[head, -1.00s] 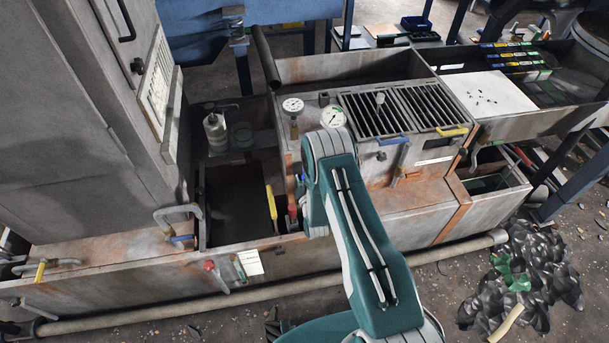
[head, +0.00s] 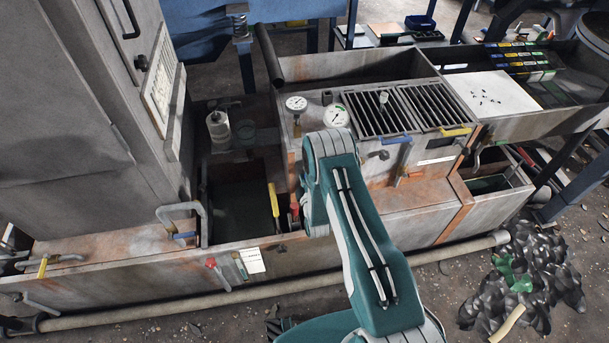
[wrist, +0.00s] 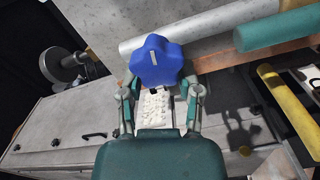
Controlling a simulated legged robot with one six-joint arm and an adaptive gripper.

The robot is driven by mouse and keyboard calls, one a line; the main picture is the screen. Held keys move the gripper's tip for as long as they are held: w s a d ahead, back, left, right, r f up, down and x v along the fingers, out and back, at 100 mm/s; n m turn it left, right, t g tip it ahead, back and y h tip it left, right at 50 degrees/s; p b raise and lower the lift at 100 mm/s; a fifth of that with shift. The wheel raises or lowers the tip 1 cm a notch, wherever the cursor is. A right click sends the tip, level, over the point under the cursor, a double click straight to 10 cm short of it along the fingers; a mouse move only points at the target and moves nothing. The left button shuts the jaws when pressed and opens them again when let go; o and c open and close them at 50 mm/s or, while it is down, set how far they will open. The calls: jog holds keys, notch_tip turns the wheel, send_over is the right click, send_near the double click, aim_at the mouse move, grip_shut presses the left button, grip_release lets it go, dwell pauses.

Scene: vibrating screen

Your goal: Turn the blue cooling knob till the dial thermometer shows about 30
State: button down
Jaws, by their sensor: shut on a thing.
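The blue cooling knob (wrist: 160,64) is a lobed knob with a pale mark near its top, in the upper middle of the wrist view. My gripper (wrist: 159,88) is shut on it, one finger at each side. In the head view my own arm hides the knob and the gripper.
A yellow handle (head: 273,199) and a red one (head: 294,205) stand left of my arm. Slatted grates (head: 392,110) lie to its right. In the wrist view, a white pipe (wrist: 180,26) and a teal bar (wrist: 272,32) run close behind the knob.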

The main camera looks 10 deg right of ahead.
jog(key=shift+s+f, duration=0.1)
jog(key=shift+f, duration=0.1)
jog(key=shift+c, duration=1.5)
grip_release()
jog(key=shift+r, duration=0.1)
jog(key=s, duration=1.1)
jog(key=shift+s, duration=0.4)
jog(key=shift+o, duration=0.2)
